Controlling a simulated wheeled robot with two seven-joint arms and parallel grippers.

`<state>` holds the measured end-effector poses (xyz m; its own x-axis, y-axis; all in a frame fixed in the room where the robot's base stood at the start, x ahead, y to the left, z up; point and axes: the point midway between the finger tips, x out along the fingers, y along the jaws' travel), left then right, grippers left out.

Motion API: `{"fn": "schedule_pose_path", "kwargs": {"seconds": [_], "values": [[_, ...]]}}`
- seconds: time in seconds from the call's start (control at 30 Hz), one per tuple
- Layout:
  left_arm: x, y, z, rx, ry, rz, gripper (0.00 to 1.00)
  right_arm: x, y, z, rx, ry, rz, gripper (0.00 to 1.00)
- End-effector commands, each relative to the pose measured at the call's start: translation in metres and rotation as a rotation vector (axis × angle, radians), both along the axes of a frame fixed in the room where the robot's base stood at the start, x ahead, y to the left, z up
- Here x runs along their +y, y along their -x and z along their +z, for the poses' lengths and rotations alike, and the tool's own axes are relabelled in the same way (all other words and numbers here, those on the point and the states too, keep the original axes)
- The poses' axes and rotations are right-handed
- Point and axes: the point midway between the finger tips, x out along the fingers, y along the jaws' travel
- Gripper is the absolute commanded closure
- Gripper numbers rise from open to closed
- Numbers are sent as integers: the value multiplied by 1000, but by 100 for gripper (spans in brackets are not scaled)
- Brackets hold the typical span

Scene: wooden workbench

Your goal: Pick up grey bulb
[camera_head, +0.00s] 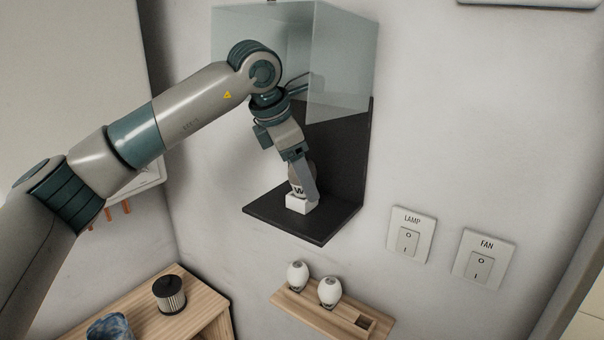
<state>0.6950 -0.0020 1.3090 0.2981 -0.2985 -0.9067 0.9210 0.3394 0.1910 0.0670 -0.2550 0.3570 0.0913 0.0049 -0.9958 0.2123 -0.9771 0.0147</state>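My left gripper (303,185) points down over the black wall shelf (328,222). It is at a bulb that stands on a small white block (298,204). Only a greyish part of this bulb (294,175) shows beside the finger, with a dark letter like a W below it. One finger covers the bulb's right side, and the other is hard to make out. I cannot tell whether the fingers are closed on the bulb or only around it. My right gripper is out of view.
A glass cover (345,65) stands above the black shelf, close to my arm. A wooden rack (347,320) below holds two pale bulbs, with an empty slot at right. LAMP (410,235) and FAN (484,258) switches are at right. A dark ribbed canister (169,295) stands lower left.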

Motion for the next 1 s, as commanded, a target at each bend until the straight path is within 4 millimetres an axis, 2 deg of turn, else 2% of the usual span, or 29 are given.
{"fn": "schedule_pose_path", "kwargs": {"seconds": [0.4,0.43,0.6,1.0], "values": [[0,0,0,0,0,0,33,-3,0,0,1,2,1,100],[0,0,0,0,0,0,35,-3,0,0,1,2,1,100],[0,0,0,0,0,0,76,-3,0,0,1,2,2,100],[0,0,1,-1,0,0,76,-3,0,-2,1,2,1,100]]}}
